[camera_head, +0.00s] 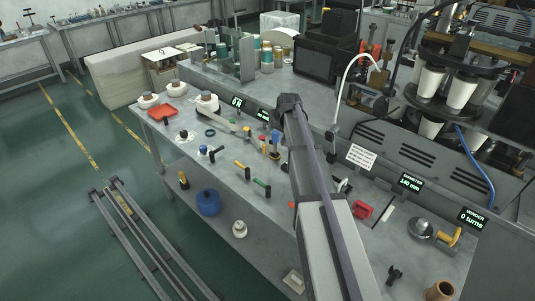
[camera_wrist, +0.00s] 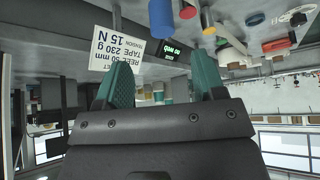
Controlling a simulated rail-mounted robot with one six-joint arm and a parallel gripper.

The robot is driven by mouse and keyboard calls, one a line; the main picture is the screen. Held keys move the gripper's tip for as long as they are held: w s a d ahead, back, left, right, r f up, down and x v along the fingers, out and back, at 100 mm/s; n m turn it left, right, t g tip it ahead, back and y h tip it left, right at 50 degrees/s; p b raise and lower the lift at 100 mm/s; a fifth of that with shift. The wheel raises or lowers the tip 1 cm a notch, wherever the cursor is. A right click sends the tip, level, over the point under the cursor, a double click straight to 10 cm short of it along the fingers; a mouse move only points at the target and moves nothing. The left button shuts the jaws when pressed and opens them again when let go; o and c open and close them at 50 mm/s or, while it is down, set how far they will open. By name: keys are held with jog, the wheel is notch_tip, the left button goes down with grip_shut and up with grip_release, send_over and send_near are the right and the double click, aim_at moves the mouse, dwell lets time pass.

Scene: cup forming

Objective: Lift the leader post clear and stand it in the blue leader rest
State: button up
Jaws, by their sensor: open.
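My gripper (camera_wrist: 163,76) is open in the wrist view, its two green fingers apart with nothing seen held between them. In the head view my arm hides the gripper's fingers. A blue cylindrical piece (camera_head: 275,137) stands on the bench just left of my arm, beside short yellow and red-topped pieces (camera_head: 262,146). In the inverted wrist view a blue cylinder (camera_wrist: 162,16) shows beyond the fingers, apart from them, near small red and yellow pieces (camera_wrist: 207,22). I cannot tell which piece is the leader post or the leader rest.
Hammer-like tools with yellow and green handles (camera_head: 242,167) lie on the bench front. White reels (camera_head: 207,102) and a red tray (camera_head: 169,116) are at its far left. A tape sign (camera_wrist: 117,48) is near the fingers. A cup-holding turret (camera_head: 450,85) stands at right.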

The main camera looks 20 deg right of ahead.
aim_at(276, 133)
jog(key=b+x, duration=0.4)
jog(key=x, duration=0.1)
jog(key=shift+f, duration=0.25)
jog(key=shift+w+f, duration=0.15)
jog(key=shift+w, duration=0.05)
jog(key=b+x, duration=0.4)
jog(key=x, duration=0.1)
jog(key=shift+a+f+b, duration=0.1)
jog(key=shift+a+b, duration=0.05)
jog(key=shift+b, duration=0.25)
jog(key=shift+r, duration=0.3)
jog(key=shift+c, duration=0.4)
grip_shut()
